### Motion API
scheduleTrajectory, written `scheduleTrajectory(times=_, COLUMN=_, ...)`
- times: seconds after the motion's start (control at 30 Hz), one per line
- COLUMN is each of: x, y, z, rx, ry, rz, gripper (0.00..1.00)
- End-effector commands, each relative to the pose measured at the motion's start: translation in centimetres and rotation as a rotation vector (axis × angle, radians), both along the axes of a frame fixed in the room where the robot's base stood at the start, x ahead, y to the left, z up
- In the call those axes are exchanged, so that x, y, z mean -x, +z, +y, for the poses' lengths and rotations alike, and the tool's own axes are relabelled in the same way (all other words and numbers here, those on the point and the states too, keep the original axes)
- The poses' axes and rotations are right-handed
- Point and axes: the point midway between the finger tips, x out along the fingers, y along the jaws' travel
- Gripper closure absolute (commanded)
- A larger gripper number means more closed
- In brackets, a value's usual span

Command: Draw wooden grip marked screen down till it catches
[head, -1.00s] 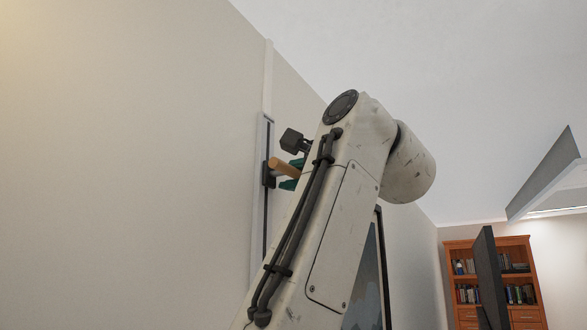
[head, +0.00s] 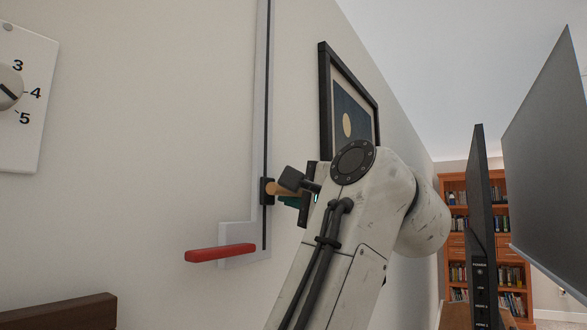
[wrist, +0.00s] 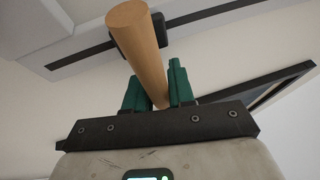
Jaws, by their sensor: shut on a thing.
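The wooden grip (head: 273,188) is a light round peg on a black slider (head: 266,192) in the dark slot of a pale vertical wall track (head: 260,100). It stands in the slot's lower part, above the bottom end. My gripper (head: 292,201) is shut on the grip, its green fingers partly hidden by my arm. In the wrist view the grip (wrist: 138,45) passes between the green fingers of my gripper (wrist: 157,92). A large grey hanging panel (head: 550,150), apparently the screen, is at the right. No screen label is readable on the track.
A red bar (head: 220,253) juts out by the track's foot. A numbered dial plate (head: 30,100) is on the wall at the left. A framed picture (head: 350,105) hangs beside my arm. A black upright panel (head: 482,210) and a bookcase (head: 510,215) stand at the right.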

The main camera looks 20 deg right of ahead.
Motion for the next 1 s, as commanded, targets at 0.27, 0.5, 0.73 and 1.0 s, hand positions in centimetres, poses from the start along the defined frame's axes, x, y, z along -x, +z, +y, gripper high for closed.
scheduleTrajectory(times=0.27, x=0.0, y=-4.4, z=-0.1, rx=0.001, ry=-0.002, rz=0.005, gripper=1.00)
scheduleTrajectory(times=0.5, x=0.0, y=-4.8, z=0.0, rx=0.000, ry=-0.001, rz=0.002, gripper=1.00)
scheduleTrajectory(times=0.73, x=0.0, y=-4.7, z=0.0, rx=-0.001, ry=-0.001, rz=0.002, gripper=1.00)
scheduleTrajectory(times=1.0, x=0.0, y=-4.7, z=0.0, rx=0.000, ry=-0.001, rz=0.000, gripper=0.56)
